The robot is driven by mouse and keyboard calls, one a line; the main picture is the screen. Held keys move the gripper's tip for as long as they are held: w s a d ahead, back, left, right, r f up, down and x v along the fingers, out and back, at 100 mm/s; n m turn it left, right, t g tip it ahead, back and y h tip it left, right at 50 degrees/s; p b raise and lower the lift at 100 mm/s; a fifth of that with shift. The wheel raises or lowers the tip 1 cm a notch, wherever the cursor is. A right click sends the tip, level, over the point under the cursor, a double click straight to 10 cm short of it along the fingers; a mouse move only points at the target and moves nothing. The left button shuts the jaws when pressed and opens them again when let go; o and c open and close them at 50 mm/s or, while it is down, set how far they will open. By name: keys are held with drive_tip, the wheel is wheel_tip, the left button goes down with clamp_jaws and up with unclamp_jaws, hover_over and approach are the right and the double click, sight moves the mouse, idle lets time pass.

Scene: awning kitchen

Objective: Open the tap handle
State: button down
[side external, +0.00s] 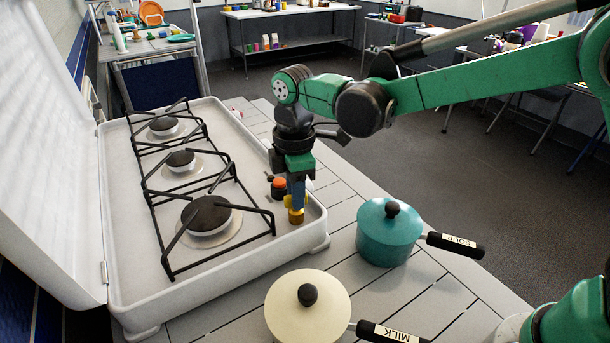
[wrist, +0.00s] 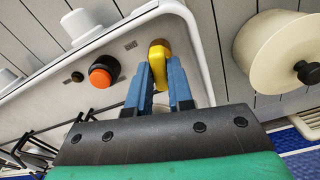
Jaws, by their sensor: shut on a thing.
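The tap handle (wrist: 158,52) is a yellow lever at the corner of the white stove panel in the wrist view. It also shows as a yellow and brass piece (side external: 296,215) at the stove's front corner in the side external view. My gripper (wrist: 160,85) points down at it, its blue fingers on either side of the yellow lever. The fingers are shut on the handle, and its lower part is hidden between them. In the side external view my gripper (side external: 296,200) stands upright over the stove corner.
An orange-topped button (wrist: 103,72) sits beside the handle on the panel of the white stove (side external: 125,250). Black pan supports (side external: 225,255) cover the burners. A teal soup pot (side external: 385,240) and a cream milk pot (side external: 290,310) stand close by on the slatted table.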

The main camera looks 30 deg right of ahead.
drive_tip(key=shift+n, duration=1.3)
drive_tip(key=c, duration=0.8)
unclamp_jaws()
drive_tip(key=shift+r, duration=2.85)
